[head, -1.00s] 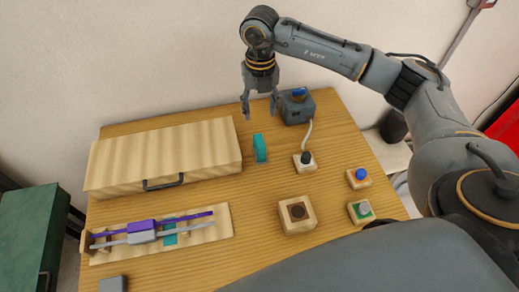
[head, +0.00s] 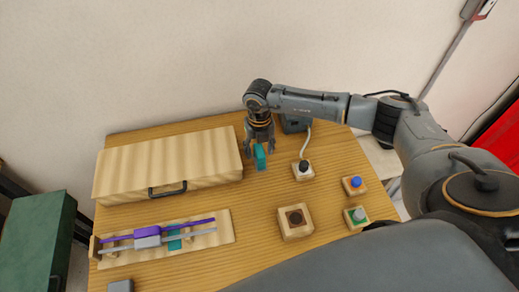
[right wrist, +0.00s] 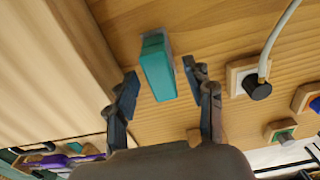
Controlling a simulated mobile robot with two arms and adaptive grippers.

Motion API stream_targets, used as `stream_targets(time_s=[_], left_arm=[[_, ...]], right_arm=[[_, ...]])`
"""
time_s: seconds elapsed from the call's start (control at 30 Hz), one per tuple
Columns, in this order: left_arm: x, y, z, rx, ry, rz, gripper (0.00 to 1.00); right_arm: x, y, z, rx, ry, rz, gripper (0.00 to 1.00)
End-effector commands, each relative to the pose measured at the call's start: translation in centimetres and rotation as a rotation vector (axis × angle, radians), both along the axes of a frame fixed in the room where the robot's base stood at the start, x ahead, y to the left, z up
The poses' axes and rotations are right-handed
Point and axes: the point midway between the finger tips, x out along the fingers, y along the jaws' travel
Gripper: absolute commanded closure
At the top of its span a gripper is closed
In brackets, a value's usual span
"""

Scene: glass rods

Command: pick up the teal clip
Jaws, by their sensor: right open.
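The teal clip (head: 260,157) stands upright on the wooden table, right of the wooden box. My right gripper (head: 259,152) is lowered at the clip, just behind it in the head view. In the right wrist view the clip (right wrist: 158,68) lies between and slightly beyond the open fingertips of my right gripper (right wrist: 160,76). There is a gap on each side, and neither finger appears to touch it. My left gripper is not in view.
The wooden box (head: 168,166) with a dark handle is close left of the clip. A wooden rack (head: 214,236) holds purple and grey rods at front left. A block with a black plug (head: 303,170) and cable stands to the right. Blocks with blue (head: 355,184) and green (head: 357,216) buttons are farther right.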

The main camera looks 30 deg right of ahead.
Motion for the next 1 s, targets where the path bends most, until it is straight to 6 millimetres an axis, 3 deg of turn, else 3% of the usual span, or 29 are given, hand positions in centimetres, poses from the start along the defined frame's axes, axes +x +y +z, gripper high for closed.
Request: stream_targets(time_s=[0.13, 0.37, 0.6, 0.63, 1.0], left_arm=[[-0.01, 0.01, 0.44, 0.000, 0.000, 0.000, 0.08], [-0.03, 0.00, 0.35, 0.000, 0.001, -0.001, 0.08], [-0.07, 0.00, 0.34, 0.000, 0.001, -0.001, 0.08], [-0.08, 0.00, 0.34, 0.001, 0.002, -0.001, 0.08], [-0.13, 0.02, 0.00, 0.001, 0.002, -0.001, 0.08]], right_arm=[[0.00, -0.01, -1.16, 0.000, 0.001, 0.000, 0.47], [0.00, -0.03, -1.34, 0.000, 0.000, 0.000, 0.49], [0.02, -0.04, -1.30, 0.000, -0.001, 0.000, 0.98], [0.02, -0.04, -1.30, 0.000, -0.001, 0.000, 1.00], [0.08, -0.04, -1.00, 0.000, -0.002, 0.000, 1.00]])
